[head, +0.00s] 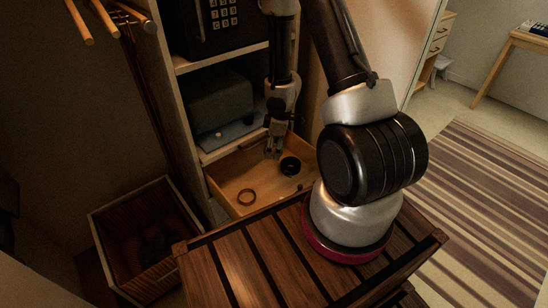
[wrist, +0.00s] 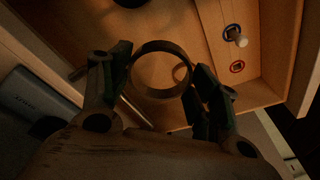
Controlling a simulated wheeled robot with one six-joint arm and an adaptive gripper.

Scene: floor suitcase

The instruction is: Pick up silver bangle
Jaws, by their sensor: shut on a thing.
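My gripper (head: 273,154) is low over the open wooden drawer in the head view. In the wrist view my gripper (wrist: 168,88) has its two fingers on either side of a bangle (wrist: 158,94) and is shut on it. The bangle looks dark grey in this dim light, and its opening faces the camera. In the head view the held bangle is too small and dark to make out clearly.
The drawer (head: 225,181) also holds a brown ring (head: 238,197) and a dark round item (head: 284,171). Shelves with a safe (head: 222,104) stand above it. A slatted wooden chest (head: 235,275) is in front, and an open basket (head: 108,262) is at left.

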